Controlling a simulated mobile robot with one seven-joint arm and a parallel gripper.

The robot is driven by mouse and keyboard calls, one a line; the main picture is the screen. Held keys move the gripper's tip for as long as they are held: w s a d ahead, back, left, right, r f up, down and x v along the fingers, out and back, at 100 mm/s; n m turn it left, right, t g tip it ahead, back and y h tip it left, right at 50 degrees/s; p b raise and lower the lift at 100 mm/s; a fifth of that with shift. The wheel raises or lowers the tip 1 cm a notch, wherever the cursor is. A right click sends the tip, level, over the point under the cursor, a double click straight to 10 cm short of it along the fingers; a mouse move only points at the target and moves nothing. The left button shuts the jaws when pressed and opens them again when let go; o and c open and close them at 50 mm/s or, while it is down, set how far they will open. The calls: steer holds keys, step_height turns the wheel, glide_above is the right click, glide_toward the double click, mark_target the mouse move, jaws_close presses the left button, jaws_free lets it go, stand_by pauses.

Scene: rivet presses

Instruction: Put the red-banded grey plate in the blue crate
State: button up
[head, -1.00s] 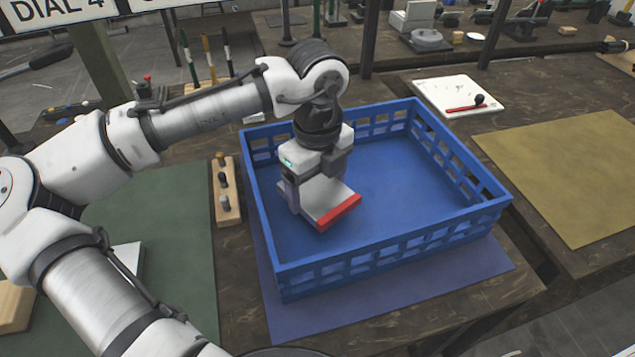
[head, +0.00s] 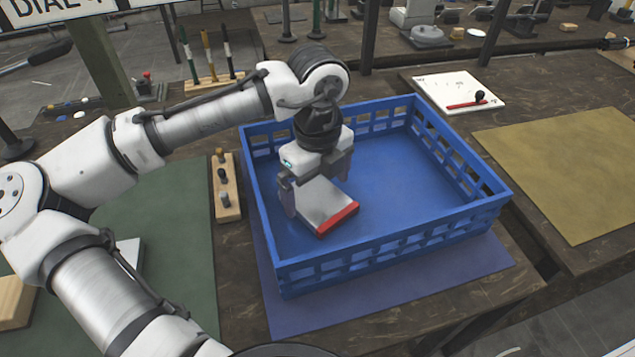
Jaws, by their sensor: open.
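The grey plate with a red band (head: 324,207) is inside the blue crate (head: 390,238), toward its left side. Its red edge faces the front right, and it appears to lie on the crate floor. My gripper (head: 316,194) reaches down into the crate over the plate. Its jaws are open, with a finger on either side of the plate. The back part of the plate is hidden beneath my gripper.
The crate stands on a blue mat (head: 300,317). A wooden block with knobs (head: 226,188) is close to its left. A white board with a red-handled tool (head: 458,92) lies behind right, and a yellow mat (head: 565,172) lies right. The crate's right half is empty.

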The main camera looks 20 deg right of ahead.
mark_target(317, 198)
step_height(317, 198, up, 13)
steer(key=shift+p, duration=0.35)
steer(key=shift+r, duration=0.1)
stand_by(0.3)
